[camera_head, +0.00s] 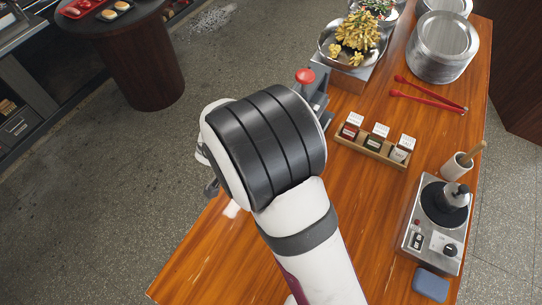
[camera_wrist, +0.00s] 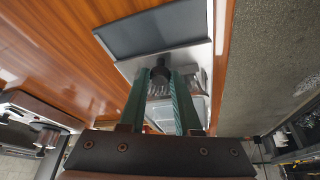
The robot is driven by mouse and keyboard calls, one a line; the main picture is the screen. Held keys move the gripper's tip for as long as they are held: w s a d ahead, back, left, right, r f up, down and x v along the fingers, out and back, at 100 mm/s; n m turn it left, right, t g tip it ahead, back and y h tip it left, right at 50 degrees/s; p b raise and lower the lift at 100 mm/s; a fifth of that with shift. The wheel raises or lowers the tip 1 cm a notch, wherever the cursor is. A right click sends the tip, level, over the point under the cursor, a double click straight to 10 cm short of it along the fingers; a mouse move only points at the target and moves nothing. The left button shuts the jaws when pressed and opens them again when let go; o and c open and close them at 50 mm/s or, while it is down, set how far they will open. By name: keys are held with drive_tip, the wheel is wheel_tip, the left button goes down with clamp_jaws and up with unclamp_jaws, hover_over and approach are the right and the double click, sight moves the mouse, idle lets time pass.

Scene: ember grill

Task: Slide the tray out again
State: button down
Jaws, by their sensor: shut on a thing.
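In the wrist view my gripper (camera_wrist: 160,78) has its two green fingers on either side of a dark round knob (camera_wrist: 160,71). The fingers are shut on this knob. The knob is at the edge of a silver metal unit (camera_wrist: 128,68) with a dark flat panel (camera_wrist: 150,33) on top. The tray cannot be told apart clearly; the knob may be its handle. In the head view my arm hides the gripper and most of this unit.
The wooden counter (camera_head: 225,262) is clear at its front left. A red-topped device (camera_head: 305,76) stands just behind my arm.

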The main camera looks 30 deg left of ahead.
drive_tip(key=shift+s, duration=2.5)
drive_tip(key=c, duration=0.6)
unclamp_jaws()
drive_tip(key=v, duration=1.6)
drive_tip(key=w+d+r+m+g, duration=0.1)
drive_tip(key=w+d+r+g, duration=0.15)
drive_tip(key=d, duration=0.55)
drive_tip(key=w+d+r+g, duration=0.1)
drive_tip(key=w+d, duration=0.2)
drive_tip(key=d, duration=0.4)
drive_tip(key=s+d+y, duration=0.3)
drive_tip(key=s+d, duration=0.5)
drive_tip(key=d, duration=0.6)
drive_tip(key=shift+s+d+f+g+y, duration=0.2)
drive_tip(key=shift+s+g+y, duration=0.1)
drive_tip(key=shift+g, duration=0.15)
